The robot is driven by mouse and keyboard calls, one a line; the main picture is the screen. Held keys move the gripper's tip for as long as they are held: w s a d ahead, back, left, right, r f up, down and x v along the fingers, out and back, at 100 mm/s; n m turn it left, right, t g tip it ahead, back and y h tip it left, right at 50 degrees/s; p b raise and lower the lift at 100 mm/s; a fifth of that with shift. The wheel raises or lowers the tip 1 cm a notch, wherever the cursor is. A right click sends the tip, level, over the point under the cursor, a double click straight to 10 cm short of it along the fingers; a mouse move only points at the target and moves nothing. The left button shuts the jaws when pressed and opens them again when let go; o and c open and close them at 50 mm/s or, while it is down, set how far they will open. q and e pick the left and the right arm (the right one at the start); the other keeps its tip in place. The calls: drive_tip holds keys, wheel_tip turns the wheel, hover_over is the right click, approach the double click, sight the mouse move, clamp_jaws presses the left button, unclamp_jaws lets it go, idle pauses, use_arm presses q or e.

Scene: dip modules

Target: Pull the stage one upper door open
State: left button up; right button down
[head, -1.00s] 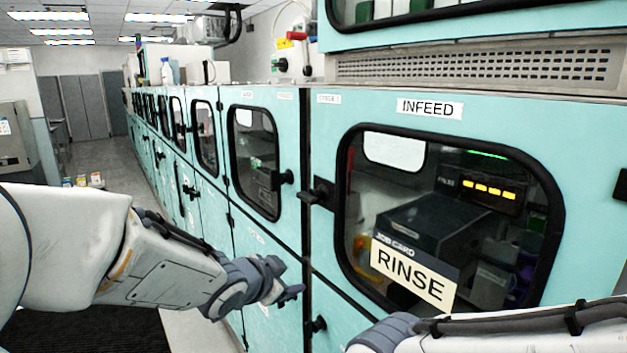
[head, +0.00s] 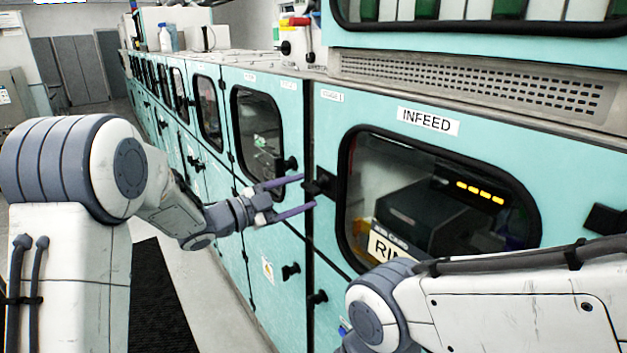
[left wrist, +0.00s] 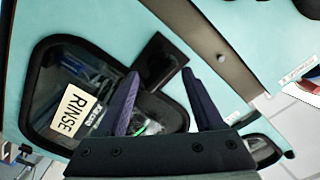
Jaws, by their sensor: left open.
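The stage one upper door (head: 440,155) is a teal panel with a small stage label, an INFEED label and a dark rounded window. Its black handle (head: 322,186) is at the door's left edge. My left gripper (head: 308,191) is open, with its two purple fingers pointing at this handle, one above and one below its level. In the left wrist view the dark handle (left wrist: 160,62) shows between and just beyond the fingertips. I cannot tell whether they touch it. My right arm crosses the lower right of the head view; its gripper is out of the picture.
A RINSE card (head: 390,247) shows at the window, partly hidden by my right arm. A row of teal cabinets with black knobs runs away to the left. A lower door knob (head: 317,297) sits below.

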use_arm(q)
drive_tip(key=shift+p+x, duration=0.65)
drive_tip(key=shift+x, duration=1.45)
clamp_jaws()
